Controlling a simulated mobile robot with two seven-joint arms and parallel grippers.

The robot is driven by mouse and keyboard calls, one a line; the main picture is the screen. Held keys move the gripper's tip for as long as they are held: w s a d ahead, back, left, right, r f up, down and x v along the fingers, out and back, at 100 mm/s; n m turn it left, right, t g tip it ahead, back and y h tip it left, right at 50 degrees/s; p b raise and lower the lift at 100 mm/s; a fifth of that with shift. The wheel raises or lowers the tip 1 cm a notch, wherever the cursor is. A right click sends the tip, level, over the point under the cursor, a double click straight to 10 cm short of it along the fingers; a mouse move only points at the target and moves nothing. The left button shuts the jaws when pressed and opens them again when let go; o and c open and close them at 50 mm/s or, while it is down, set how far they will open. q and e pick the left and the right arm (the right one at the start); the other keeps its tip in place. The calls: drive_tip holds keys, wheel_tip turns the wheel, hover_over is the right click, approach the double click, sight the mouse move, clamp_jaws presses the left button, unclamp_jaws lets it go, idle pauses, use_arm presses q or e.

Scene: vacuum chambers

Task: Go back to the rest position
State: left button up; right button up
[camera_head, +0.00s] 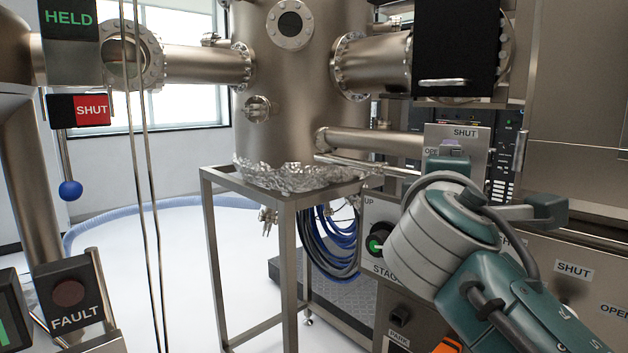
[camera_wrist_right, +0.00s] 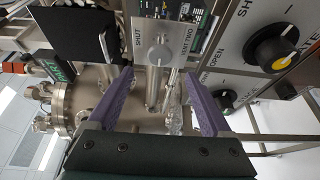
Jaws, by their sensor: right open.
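My right gripper (camera_wrist_right: 159,84) is open in the right wrist view, with its two purple fingers apart and nothing between them. Beyond the fingertips is a grey panel (camera_wrist_right: 178,28) marked SHUT, with a pale round knob (camera_wrist_right: 160,53). The fingers look apart from the knob, but the exact gap cannot be told. My left gripper is not in view.
A steel chamber (camera_head: 285,110) stands on a metal frame (camera_head: 207,215) with crumpled foil. Right of it is a control panel with a green-lit knob (camera_head: 376,245). A black-and-yellow knob (camera_wrist_right: 278,52) sits close right in the wrist view. A FAULT box (camera_head: 70,295) stands lower left.

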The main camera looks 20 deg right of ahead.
drive_tip(key=s+a+f+m+g+y+p, duration=0.2)
drive_tip(key=s+f+m+g+y+p, duration=0.15)
drive_tip(key=s+f, duration=0.35)
drive_tip(key=s+a+f+m+g+y+p, duration=0.1)
drive_tip(key=s+f+m+g+y+p, duration=0.2)
drive_tip(key=s, duration=0.6)
drive_tip(key=s+a+f+g+y+p, duration=0.1)
drive_tip(key=s+a+g+y+p, duration=0.15)
drive_tip(key=s+a+y, duration=0.7)
drive_tip(key=s+r+h+p, duration=0.3)
drive_tip(key=r+p, duration=3.3)
drive_tip(key=shift+s+r+m, duration=0.15)
drive_tip(key=shift+r+m, duration=0.2)
drive_tip(key=shift+m, duration=0.1)
